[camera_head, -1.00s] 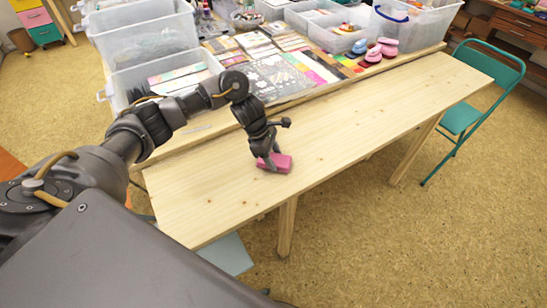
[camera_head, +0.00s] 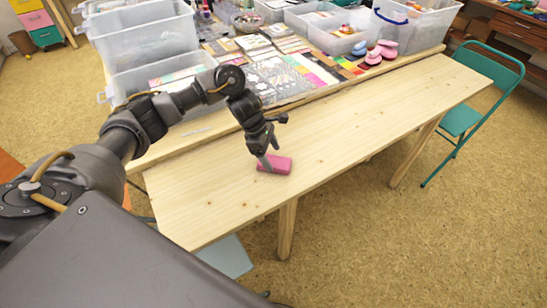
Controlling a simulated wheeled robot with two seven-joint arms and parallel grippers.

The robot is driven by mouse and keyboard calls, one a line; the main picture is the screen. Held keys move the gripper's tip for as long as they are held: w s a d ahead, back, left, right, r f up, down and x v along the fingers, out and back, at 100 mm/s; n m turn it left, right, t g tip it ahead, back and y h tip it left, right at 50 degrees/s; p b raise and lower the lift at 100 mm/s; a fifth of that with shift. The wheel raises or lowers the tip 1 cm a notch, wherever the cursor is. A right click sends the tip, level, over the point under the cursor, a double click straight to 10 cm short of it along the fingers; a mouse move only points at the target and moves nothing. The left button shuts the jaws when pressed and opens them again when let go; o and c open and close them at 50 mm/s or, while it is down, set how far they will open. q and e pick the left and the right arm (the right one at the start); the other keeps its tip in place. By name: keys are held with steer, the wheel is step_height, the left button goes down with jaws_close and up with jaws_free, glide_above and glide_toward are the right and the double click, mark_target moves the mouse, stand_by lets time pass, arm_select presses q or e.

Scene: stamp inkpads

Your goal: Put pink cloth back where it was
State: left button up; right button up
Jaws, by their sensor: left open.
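The pink cloth (camera_head: 279,165) is a small folded block lying on the light wooden bench (camera_head: 345,125), near its front edge. My left gripper (camera_head: 266,164) points down at the cloth's left end, with its fingers close to it. The jaws are open. The fingers overlap the cloth in this view, so I cannot tell whether they touch it. My right gripper is not in view.
Behind the bench is a table with clear plastic bins (camera_head: 145,45), flat printed sheets (camera_head: 275,75) and pink stamps (camera_head: 381,50). A teal folding chair (camera_head: 463,118) stands at the right. The bench is bare on both sides of the cloth.

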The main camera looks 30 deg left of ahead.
arm_select(q)
steer(key=v, duration=0.9)
steer(key=shift+a+r+p, duration=0.2)
steer(key=shift+r+p, duration=0.1)
steer(key=shift+p, duration=0.05)
steer(key=shift+s, duration=0.15)
